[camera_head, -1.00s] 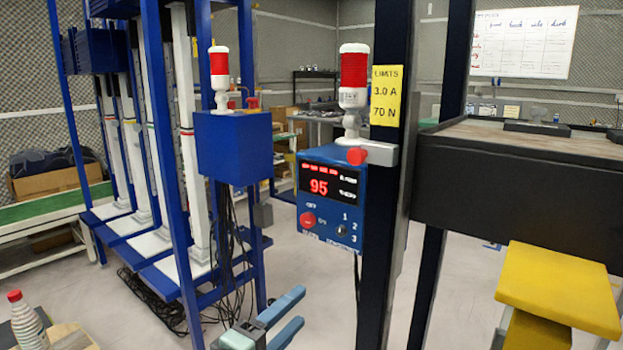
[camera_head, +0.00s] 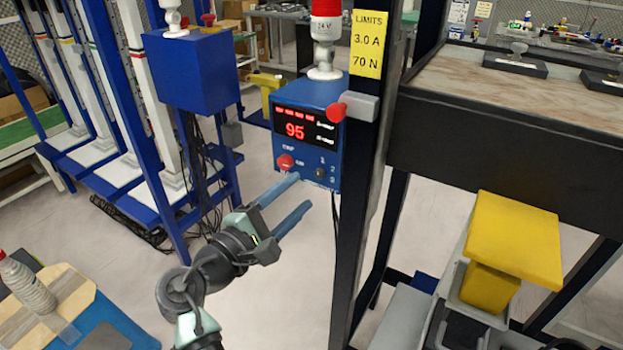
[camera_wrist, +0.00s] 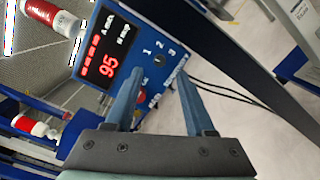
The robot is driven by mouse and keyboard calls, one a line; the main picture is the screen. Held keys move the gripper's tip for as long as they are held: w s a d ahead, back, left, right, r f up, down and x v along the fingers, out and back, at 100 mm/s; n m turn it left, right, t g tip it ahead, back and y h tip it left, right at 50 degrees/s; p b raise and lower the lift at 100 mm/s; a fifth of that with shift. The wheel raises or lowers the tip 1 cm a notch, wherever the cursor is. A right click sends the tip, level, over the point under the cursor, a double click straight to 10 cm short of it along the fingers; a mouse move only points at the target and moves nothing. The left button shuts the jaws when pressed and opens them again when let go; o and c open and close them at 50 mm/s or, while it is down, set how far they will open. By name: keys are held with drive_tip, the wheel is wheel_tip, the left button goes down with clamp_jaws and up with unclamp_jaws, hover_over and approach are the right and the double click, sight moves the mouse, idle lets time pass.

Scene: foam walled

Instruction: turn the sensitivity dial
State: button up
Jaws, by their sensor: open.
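The blue control box (camera_head: 308,132) hangs on the left of a dark post, its red display reading 95. The sensitivity dial (camera_head: 320,173) is the small dark knob at its lower right, beside the numbers 1, 2 and 3. In the wrist view the dial (camera_wrist: 159,61) sits between and just beyond the fingertips. My gripper (camera_head: 303,190) is open and empty, in front of and below the box's lower edge. Its two blue fingers also show in the wrist view (camera_wrist: 160,72). Whether a fingertip touches the box cannot be told.
A red knob (camera_head: 285,161) is left of the dial on the same panel. A dark-sided bench (camera_head: 470,135) and yellow block (camera_head: 513,240) stand right.

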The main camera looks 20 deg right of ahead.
sight(318, 176)
drive_tip(key=shift+x, duration=2.75)
clamp_jaws()
